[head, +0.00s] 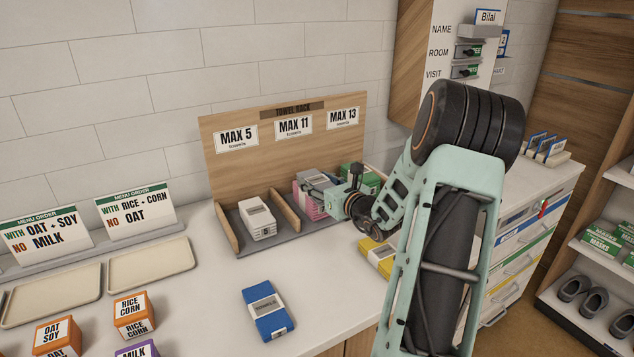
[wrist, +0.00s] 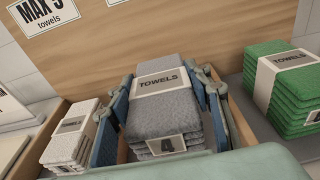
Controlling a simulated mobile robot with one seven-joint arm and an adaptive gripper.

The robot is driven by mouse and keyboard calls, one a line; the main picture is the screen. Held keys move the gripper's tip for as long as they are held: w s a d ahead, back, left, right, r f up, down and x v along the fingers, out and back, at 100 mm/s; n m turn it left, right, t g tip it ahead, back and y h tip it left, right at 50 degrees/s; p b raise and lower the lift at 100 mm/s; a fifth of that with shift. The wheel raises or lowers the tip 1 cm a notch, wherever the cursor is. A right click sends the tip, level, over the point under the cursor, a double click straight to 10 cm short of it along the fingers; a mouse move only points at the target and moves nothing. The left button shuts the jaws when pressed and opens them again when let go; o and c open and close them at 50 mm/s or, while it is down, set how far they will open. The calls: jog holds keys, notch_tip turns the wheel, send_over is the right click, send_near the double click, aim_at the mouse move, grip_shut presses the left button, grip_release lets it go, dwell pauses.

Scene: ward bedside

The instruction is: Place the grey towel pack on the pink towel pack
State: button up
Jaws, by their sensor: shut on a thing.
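The grey towel pack (wrist: 165,115) has a light band reading TOWELS and a tag with a 4. My gripper (wrist: 166,98) is shut on it, with one blue-grey finger on each side. In the head view the grey pack (head: 310,177) shows at the middle bay of the towel rack, partly behind my gripper (head: 325,187). The pink towel pack (head: 305,206) is in that bay, directly below the grey one, and mostly hidden by my gripper. I cannot tell whether the two packs touch. The pink pack is not visible in the wrist view.
The wooden rack back (head: 236,165) stands behind. A white towel pack (head: 257,217) fills the left bay; a green one (wrist: 290,88) is in the right bay. Low wooden dividers separate the bays. A blue pack (head: 268,311) and a yellow pack (head: 377,255) lie in front on the counter.

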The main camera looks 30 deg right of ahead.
jog(key=shift+r, duration=0.15)
jog(key=o, duration=1.2)
jog(key=shift+f, duration=0.2)
jog(key=shift+r, duration=0.2)
jog(key=s, duration=0.4)
jog(key=s+r, duration=0.1)
jog(key=s, duration=0.7)
jog(key=shift+a+r, duration=0.3)
jog(key=shift+r, duration=0.05)
